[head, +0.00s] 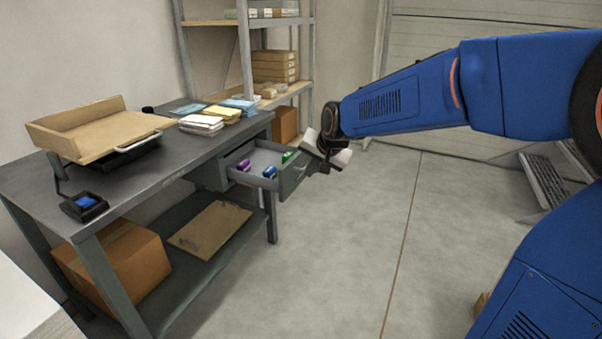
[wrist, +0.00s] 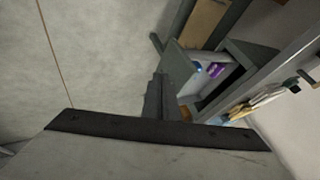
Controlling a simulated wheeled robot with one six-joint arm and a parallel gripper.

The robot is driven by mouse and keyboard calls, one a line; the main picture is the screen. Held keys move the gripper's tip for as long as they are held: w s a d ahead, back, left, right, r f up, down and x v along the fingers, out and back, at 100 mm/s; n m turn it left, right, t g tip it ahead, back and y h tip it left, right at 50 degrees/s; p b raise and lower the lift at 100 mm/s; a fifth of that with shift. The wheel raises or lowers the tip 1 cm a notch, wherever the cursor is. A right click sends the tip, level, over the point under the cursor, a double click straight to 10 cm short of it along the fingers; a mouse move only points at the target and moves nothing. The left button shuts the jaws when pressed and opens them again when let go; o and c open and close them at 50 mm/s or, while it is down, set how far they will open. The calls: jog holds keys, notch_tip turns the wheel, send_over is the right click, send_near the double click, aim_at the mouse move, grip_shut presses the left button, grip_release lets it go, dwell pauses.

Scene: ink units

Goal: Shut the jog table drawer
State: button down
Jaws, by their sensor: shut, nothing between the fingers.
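The jog table drawer (head: 297,173) stands open, pulled out from under the grey table (head: 160,160). Purple, blue and green ink items (head: 244,165) lie inside it. My gripper (head: 311,150) is shut and empty, at the outer side of the drawer front, near its top edge. In the wrist view my gripper's fingers (wrist: 158,93) are together and overlap the near side of the drawer front (wrist: 178,72). I cannot tell whether they touch it. The drawer handle is partly hidden.
A wooden tray (head: 105,133) and stacks of paper and cloths (head: 222,114) sit on the table top. A cardboard box (head: 118,260) and a flat board (head: 210,227) are on its lower shelf. A shelf rack (head: 246,60) stands behind. The floor right of the drawer is clear.

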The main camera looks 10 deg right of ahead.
send_near(288, 185)
notch_tip(288, 185, down, 3)
jog(key=d, duration=0.2)
jog(key=shift+w+a, duration=1.1)
jog(key=shift+a, duration=0.3)
jog(key=w+a, duration=0.7)
jog(key=a, duration=0.2)
jog(key=w+a, duration=0.6)
jog(key=a, duration=0.4)
jog(key=shift+w, duration=0.4)
jog(key=shift+r, duration=0.15)
